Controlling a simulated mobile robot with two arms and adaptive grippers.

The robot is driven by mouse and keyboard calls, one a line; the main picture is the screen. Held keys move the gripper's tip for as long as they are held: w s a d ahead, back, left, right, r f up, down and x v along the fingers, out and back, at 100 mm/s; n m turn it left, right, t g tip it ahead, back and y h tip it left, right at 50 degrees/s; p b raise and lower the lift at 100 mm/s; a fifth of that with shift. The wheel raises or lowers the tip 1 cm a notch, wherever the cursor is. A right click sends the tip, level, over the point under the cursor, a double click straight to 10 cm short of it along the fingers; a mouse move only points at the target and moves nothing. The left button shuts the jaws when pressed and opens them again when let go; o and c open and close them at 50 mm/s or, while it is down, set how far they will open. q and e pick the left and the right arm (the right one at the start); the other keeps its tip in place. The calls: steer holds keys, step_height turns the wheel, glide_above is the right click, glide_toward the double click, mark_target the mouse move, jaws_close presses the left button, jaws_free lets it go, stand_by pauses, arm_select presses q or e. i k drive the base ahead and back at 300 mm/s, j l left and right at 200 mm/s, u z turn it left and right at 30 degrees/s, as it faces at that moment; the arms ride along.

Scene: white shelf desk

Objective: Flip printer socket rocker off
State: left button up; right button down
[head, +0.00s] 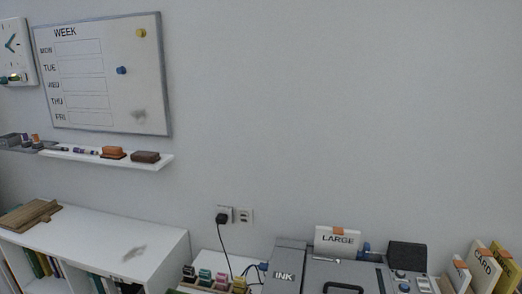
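A white wall socket (224,210) sits low on the wall near the middle of the head view, with a black plug (222,218) in it. A black cord (228,250) hangs from the plug. A second white wall plate (245,215) is right beside it, with small dark marks on it. Any rocker on these plates is too small to make out, so I cannot tell its position. A grey printer-like machine (345,273) stands at the lower right, next to a grey block marked INK (284,273). Neither of my grippers is in view.
A white shelf desk (95,235) stands at the lower left, with a wooden board (30,215) on it. Several coloured bottles (205,279) stand below the sockets. A wall ledge (110,158) and whiteboard (105,75) are above left.

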mark_target(243, 215)
steer(key=i+j+z, duration=0.15)
steer(key=j+z, duration=0.3)
steer(key=i+j+z, duration=0.1)
steer(key=j+z, duration=0.35)
steer(key=l, duration=0.1)
